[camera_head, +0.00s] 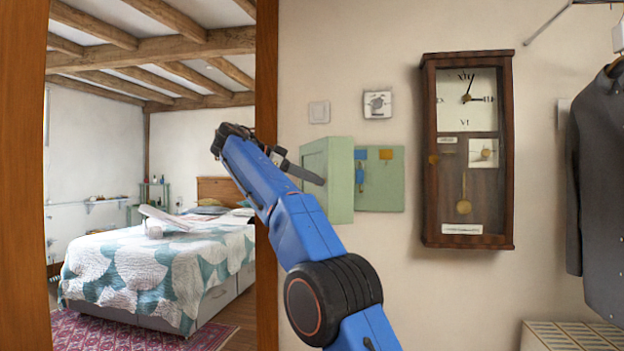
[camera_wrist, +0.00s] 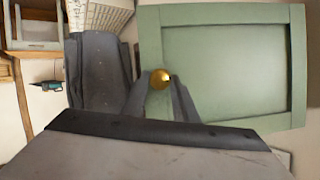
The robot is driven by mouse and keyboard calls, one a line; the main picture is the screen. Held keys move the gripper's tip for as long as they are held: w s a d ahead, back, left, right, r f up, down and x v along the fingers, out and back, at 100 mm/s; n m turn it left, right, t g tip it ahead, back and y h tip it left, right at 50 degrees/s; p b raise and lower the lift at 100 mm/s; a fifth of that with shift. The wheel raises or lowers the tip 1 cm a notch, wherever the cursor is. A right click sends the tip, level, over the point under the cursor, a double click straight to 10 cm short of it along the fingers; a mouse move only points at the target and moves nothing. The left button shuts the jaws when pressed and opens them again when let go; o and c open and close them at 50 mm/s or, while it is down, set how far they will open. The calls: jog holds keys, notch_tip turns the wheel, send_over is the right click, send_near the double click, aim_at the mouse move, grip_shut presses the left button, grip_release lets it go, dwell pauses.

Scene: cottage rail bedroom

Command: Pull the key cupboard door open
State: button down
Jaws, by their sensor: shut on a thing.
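The green key cupboard (camera_head: 380,196) hangs on the wall, with small blue and yellow tags on its back panel. Its door (camera_head: 340,180) stands open, swung out from the wall on the left side. In the wrist view the door's panelled front (camera_wrist: 235,60) fills the right side, with a round brass knob (camera_wrist: 159,78) near its edge. My gripper (camera_wrist: 160,98) is shut on the knob, one finger on each side of it. In the head view my gripper (camera_head: 300,170) is at the door's left side, and its fingertips are partly hidden.
A pendulum clock (camera_head: 467,150) hangs to the right of the cupboard. A light switch (camera_head: 319,112) and a small square plate (camera_head: 377,104) sit above it. A wooden door post (camera_head: 267,300) stands at left. A grey coat (camera_head: 600,190) hangs at far right.

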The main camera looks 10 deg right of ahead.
jog(key=c, duration=1.4)
grip_release()
